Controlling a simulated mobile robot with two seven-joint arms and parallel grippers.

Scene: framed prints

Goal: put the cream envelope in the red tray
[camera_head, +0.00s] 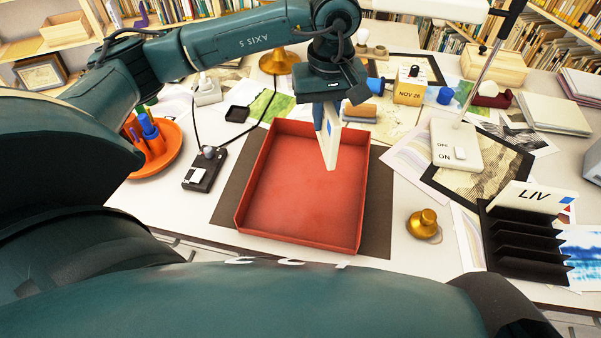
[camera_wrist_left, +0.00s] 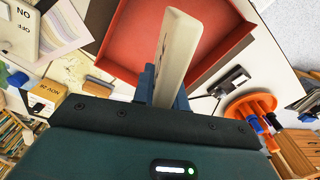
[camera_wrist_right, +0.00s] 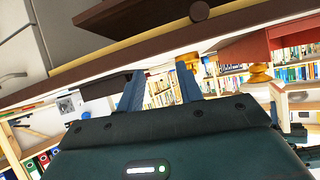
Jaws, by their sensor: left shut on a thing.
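The cream envelope (camera_head: 331,148) is held on edge in my left gripper (camera_head: 327,118), hanging down over the red tray (camera_head: 300,200). In the left wrist view the envelope (camera_wrist_left: 175,50) stands out from between the fingers of the left gripper (camera_wrist_left: 162,90), with the red tray (camera_wrist_left: 125,42) behind it. The red tray is empty and lies on a dark mat. Whether the envelope's lower edge touches the tray floor I cannot tell. My right gripper (camera_wrist_right: 160,88) is open and empty, away from the table items, and is not seen in the head view.
A brass weight (camera_head: 424,222) stands right of the tray. A black switch box (camera_head: 205,168) and an orange bowl (camera_head: 165,160) are to its left. A lamp base (camera_head: 456,147) stands at right.

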